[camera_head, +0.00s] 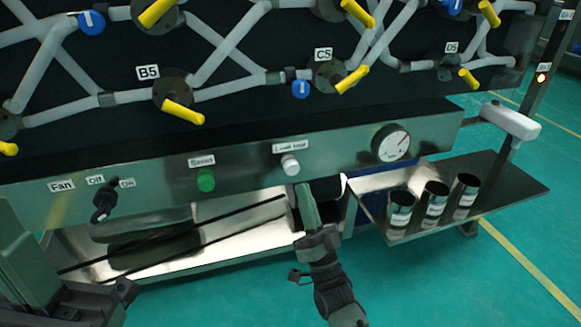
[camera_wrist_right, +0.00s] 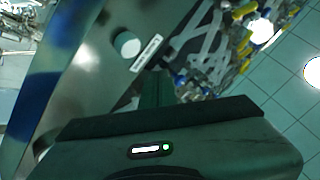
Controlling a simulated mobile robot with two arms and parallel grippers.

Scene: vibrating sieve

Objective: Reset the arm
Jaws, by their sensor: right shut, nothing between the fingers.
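My right gripper (camera_head: 302,188) reaches up from the bottom, shut and empty, with its green fingertips just below the white button (camera_head: 290,165) under the "Load tool" label. In the right wrist view, my shut fingers (camera_wrist_right: 157,88) point toward the panel, near the pale button (camera_wrist_right: 127,44) and its label. I cannot tell whether the fingertips touch the panel. Part of my left arm (camera_head: 65,295) fills the lower left corner of the head view. Its gripper fingers do not show.
The metal panel carries a green button (camera_head: 205,180), a black fan knob (camera_head: 103,203) and a gauge (camera_head: 393,142). Above are grey pipes with yellow valve handles (camera_head: 183,112). A side shelf (camera_head: 510,185) at right holds three metal cups (camera_head: 434,199). Green floor is open at the lower right.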

